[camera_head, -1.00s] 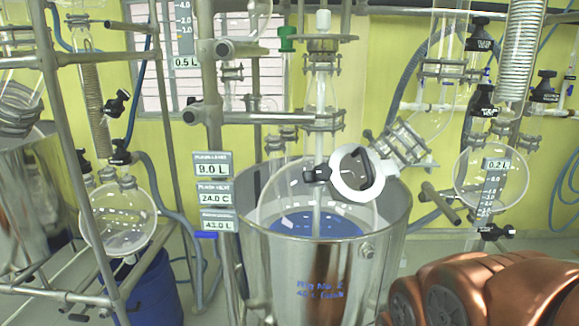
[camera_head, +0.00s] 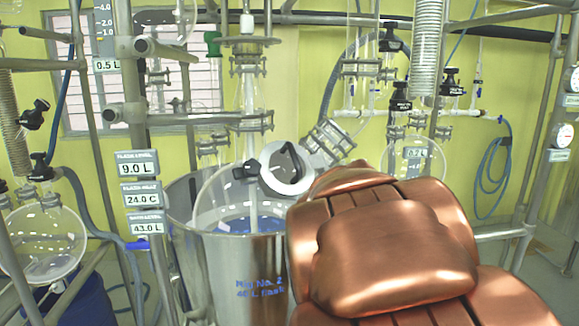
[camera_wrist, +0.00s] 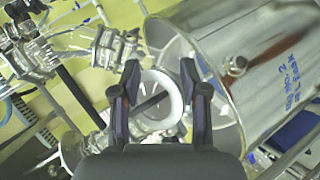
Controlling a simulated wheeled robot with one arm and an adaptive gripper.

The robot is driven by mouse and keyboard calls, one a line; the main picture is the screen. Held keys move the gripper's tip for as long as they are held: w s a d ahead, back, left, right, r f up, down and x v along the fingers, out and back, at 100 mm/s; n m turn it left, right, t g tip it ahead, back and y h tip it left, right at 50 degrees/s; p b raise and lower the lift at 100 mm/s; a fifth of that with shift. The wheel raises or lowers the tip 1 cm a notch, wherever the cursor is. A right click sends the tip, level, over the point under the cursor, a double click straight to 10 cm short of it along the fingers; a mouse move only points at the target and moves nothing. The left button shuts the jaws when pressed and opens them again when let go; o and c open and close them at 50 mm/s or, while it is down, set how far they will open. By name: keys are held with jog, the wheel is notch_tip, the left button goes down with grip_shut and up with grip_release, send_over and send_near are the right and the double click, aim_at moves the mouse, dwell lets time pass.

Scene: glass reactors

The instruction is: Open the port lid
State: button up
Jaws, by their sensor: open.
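The port lid (camera_head: 286,168) is a round white-rimmed disc with a black handle, on an angled glass neck above the steel vessel (camera_head: 243,275). It looks shut in the head view. In the wrist view the white lid ring (camera_wrist: 172,84) lies beyond and between the two dark fingers of my gripper (camera_wrist: 162,88). The fingers are spread apart and hold nothing. I cannot tell whether they touch the lid. In the head view my copper-coloured arm hides the gripper.
A metal clamp (camera_head: 327,143) joins the neck behind the lid. A round glass flask (camera_head: 415,160) hangs to the right, partly behind my arm. Another flask (camera_head: 43,242) hangs at the left. Steel posts and a display labelled 9.0 L (camera_head: 137,164) stand left of the vessel.

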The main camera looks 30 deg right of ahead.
aim_at(294, 156)
jog(key=w+d+r+n+t+b, duration=0.2)
jog(key=w+d+r+n+t, duration=0.15)
jog(key=r+n, duration=0.25)
jog(key=w+d+r+n+t+b, duration=0.2)
jog(key=w+r+n+t, duration=0.25)
jog(key=r+n, duration=0.2)
jog(key=w+a+f+n+y+b, duration=0.5)
jog(key=f+n+y, duration=0.45)
jog(key=n, duration=0.85)
jog(key=shift+t+y, duration=0.4)
jog(key=shift+y, duration=0.35)
jog(key=shift+w+a+r+p, duration=0.1)
jog(key=shift+w+r+p, duration=0.4)
jog(key=shift+w, duration=0.9)
jog(key=shift+w+a+r+p, duration=0.15)
jog(key=shift+w+p, duration=0.5)
jog(key=shift+w, duration=0.7)
jog(key=shift+w+a+r+p, duration=0.1)
jog(key=shift+w+r+p, duration=0.4)
jog(key=shift+w, duration=0.9)
jog(key=shift+f, duration=0.15)
grip_shut()
jog(key=shift+m, duration=0.25)
